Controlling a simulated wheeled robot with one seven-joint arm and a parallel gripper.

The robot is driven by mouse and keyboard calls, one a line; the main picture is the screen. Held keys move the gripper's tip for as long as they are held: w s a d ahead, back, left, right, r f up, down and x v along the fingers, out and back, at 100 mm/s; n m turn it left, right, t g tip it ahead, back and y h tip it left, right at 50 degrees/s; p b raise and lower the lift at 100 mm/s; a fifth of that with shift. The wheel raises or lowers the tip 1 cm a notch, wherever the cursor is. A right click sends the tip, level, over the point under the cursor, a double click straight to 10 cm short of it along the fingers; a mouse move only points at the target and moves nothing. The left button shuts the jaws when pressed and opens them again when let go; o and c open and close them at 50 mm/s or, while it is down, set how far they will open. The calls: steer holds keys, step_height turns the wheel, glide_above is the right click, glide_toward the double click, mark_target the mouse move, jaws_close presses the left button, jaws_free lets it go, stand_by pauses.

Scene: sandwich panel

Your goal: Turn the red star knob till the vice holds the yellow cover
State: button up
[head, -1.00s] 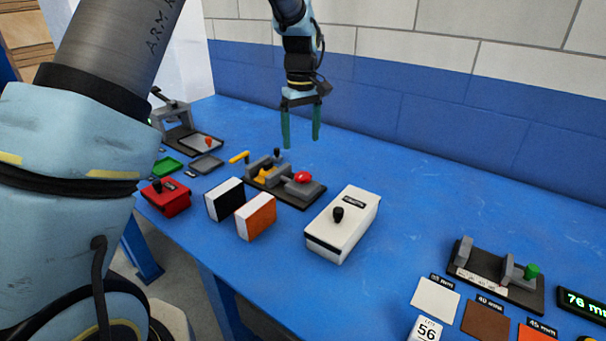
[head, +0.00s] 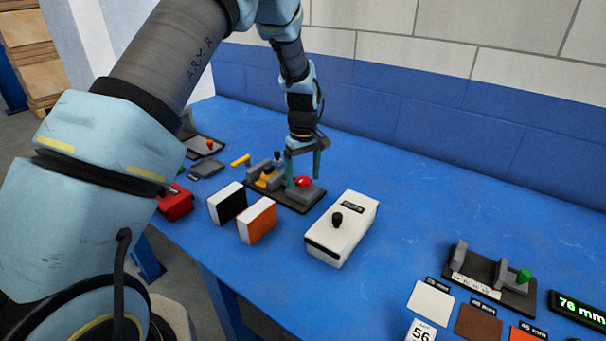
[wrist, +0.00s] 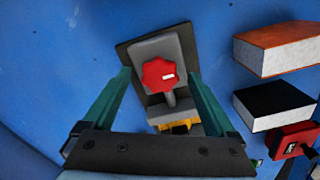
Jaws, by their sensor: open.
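The red star knob (head: 303,182) sits at the right end of the dark-based vice (head: 312,197) on the blue table. It shows clearly in the wrist view (wrist: 159,74), with a white mark on its face. The yellow cover (head: 266,177) is between the grey vice parts; in the wrist view (wrist: 180,128) it is partly hidden by my gripper's body. My gripper (head: 303,168) points down at the knob, one finger either side of it in the head view. In the wrist view its open fingers (wrist: 160,84) flank the knob, with gaps on both sides.
A white box with a black knob (head: 342,230) stands right of the vice. A black-faced block (head: 228,203) and an orange-faced block (head: 257,221) stand in front. A red box (head: 175,203) is at left. A second vice with a green knob (head: 492,278) is far right.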

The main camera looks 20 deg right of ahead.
steer(key=c, duration=1.4)
steer(key=shift+o, duration=0.2)
steer(key=m+b, duration=0.1)
steer(key=m, duration=0.4)
steer(key=shift+b, duration=0.4)
steer(key=m, duration=0.6)
steer(key=shift+m+b, duration=0.4)
steer(key=m, duration=0.6)
steer(key=m+p, duration=0.1)
steer(key=m, duration=0.5)
